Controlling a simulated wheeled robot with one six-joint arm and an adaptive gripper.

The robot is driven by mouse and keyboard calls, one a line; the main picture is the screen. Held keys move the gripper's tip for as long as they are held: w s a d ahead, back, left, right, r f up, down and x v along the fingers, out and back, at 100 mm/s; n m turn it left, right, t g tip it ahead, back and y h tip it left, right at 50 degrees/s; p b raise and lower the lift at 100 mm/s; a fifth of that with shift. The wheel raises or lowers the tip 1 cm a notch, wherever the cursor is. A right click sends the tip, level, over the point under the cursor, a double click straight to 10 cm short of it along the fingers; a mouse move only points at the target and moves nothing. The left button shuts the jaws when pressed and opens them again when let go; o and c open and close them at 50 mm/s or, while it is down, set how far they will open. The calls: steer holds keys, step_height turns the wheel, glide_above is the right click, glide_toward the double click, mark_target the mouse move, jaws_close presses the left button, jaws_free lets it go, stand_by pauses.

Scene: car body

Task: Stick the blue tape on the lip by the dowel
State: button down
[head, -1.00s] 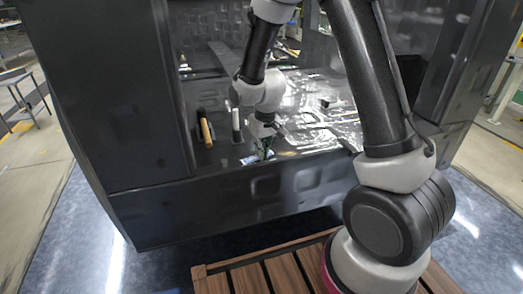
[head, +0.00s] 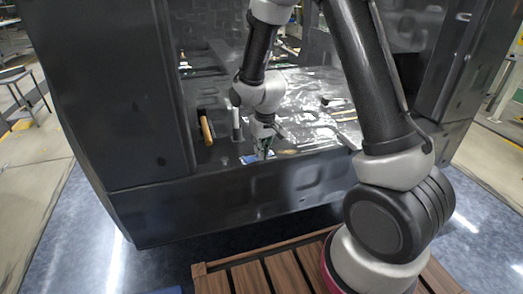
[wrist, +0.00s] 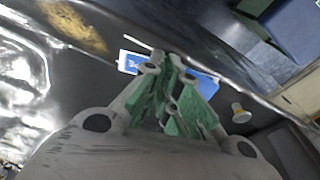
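The blue tape (wrist: 206,84) is a flat blue piece with a white printed end, seen in the wrist view right at my fingertips. My gripper (wrist: 168,66) has its green-padded fingers drawn together at the tape, which shows on both sides of them. In the head view my gripper (head: 263,153) points down at the car body's front lip (head: 215,173), with the tape (head: 250,158) low at that edge. I cannot tell whether the tape touches the lip. A tan rod-like piece (head: 206,129), possibly the dowel, lies on the floor left of my gripper.
A grey-white upright cylinder (head: 236,125) stands between the tan piece and my gripper. A small tan piece (head: 287,151) lies just right of my gripper. Dark body pillars flank the opening. Reflective sheeting (head: 310,105) covers the floor behind.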

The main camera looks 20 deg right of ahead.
steer(key=c, duration=1.6)
jaws_free()
steer(key=shift+o, duration=0.2)
steer(key=o, duration=0.4)
steer(key=shift+r, duration=0.1)
steer(key=shift+r, duration=2.9)
